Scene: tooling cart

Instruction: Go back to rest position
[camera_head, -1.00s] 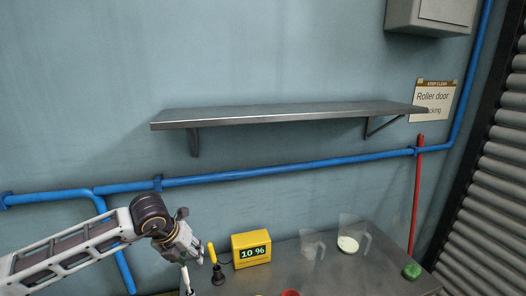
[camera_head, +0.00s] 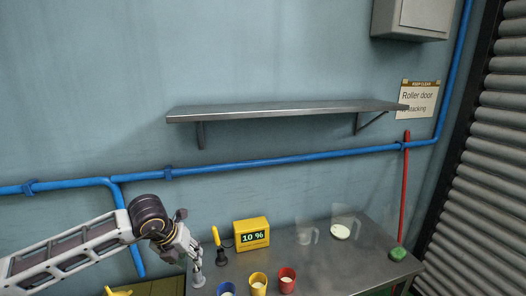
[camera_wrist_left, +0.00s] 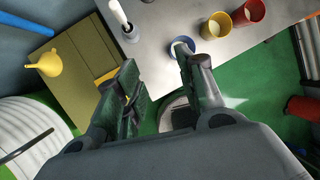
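My left gripper (camera_head: 192,252) is at the lower left in the head view, over the left end of the metal table. In the left wrist view its two fingers (camera_wrist_left: 160,75) stand apart with nothing held between them. A white-handled tool (camera_head: 197,270) stands upright on the table just below the gripper; the head view does not show clearly whether they touch. In the left wrist view the tool (camera_wrist_left: 120,15) is beyond the fingers, apart from them. My right gripper is in neither view.
On the metal table (camera_head: 325,270) are blue (camera_head: 227,289), yellow (camera_head: 258,284) and red (camera_head: 287,280) cups, a yellow display reading 10 % (camera_head: 252,235), a yellow-handled tool (camera_head: 216,238), clear jugs (camera_head: 344,230) and a green item (camera_head: 398,254). A yellow funnel (camera_wrist_left: 47,64) lies left. A shelf (camera_head: 285,110) hangs above.

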